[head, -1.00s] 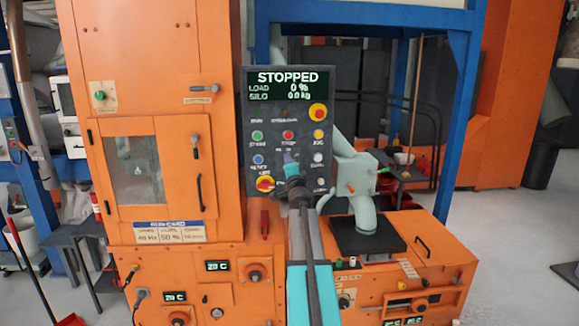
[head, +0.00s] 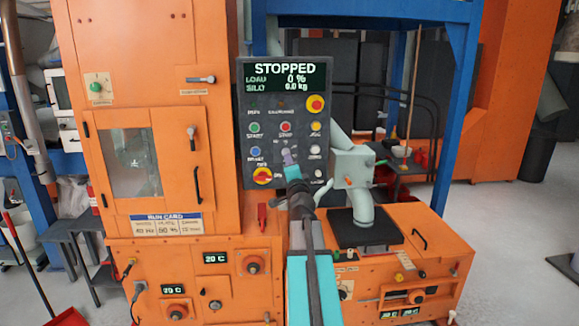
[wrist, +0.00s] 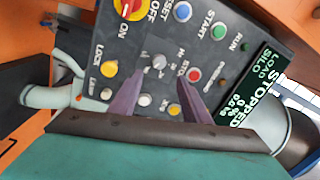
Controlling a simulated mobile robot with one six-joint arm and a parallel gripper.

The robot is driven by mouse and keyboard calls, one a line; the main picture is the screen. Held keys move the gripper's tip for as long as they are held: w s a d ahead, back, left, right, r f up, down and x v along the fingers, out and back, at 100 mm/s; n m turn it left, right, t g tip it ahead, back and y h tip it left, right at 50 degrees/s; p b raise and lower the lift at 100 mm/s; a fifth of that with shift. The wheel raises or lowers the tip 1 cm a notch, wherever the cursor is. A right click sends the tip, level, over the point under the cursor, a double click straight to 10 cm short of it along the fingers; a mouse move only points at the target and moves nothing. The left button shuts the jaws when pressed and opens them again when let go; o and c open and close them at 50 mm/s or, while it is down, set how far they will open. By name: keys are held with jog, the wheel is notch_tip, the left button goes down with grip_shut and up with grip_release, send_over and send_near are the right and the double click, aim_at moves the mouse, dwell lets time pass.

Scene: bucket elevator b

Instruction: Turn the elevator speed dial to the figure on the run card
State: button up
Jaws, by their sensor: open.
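The dark control panel (head: 244,170) stands upright at mid-picture in the head view, with a screen (head: 288,77) reading STOPPED, load 0 %, silo 0.0 kg. In the wrist view a small grey knob (wrist: 158,62), likely the speed dial, sits on the panel between my fingertips; its pointer setting is too small to read. In the head view my gripper (head: 289,155) covers that spot. My gripper (wrist: 161,78) is open, with its purple fingers apart at either side of the knob; contact cannot be told. The run card (head: 166,224) is on the orange cabinet; its middle figure looks like 60 %, but is blurred.
Around the knob are the blue reset button (wrist: 182,11), the green start button (wrist: 218,31), the red stop button (wrist: 193,74) and the red-yellow OFF/ON switch (wrist: 131,6). A pale pipe (head: 361,207) stands right of the panel.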

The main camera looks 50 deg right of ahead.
jog(key=shift+v, duration=1.8)
